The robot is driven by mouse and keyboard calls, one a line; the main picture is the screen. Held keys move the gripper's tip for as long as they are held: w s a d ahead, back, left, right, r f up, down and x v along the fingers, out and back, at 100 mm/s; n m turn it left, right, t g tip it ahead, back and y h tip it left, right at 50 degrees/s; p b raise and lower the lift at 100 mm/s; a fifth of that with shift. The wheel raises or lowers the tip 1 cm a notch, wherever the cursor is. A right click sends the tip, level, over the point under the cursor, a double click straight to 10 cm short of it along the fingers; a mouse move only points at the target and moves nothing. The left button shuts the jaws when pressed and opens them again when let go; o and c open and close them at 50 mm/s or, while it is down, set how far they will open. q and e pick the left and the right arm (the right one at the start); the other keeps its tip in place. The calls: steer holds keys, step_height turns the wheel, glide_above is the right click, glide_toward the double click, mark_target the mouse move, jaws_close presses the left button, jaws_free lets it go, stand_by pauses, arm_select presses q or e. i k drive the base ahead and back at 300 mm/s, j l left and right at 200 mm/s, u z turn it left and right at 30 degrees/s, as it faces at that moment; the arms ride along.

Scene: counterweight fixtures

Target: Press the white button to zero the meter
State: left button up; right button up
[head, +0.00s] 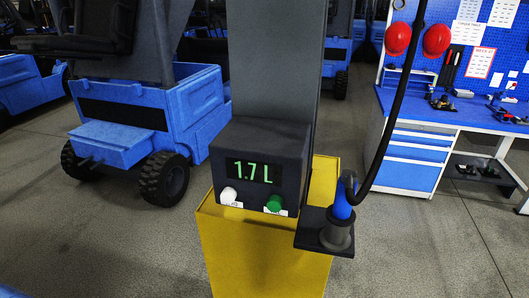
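The meter (255,150) is a dark box on a yellow pedestal (262,262), and its green display (252,172) reads 1.7 L. The white button (228,195) is at the lower left of the box's front face. A green button (274,203) is at the lower right of that face. Small labels sit beside both buttons, too small to read. Neither of my grippers shows in the head view, and nothing is touching the white button.
A blue-handled nozzle (342,205) stands in a dark holder (318,240) right of the pedestal, with a black hose (392,120) rising from it. A blue vehicle (150,125) stands behind left. A blue workbench (430,150) is at the right. The floor in front is clear.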

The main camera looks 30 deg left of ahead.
mark_target(229, 194)
steer(key=j+u, duration=0.1)
steer(key=u, duration=0.6)
steer(key=j+u, duration=0.15)
steer(key=u, duration=0.2)
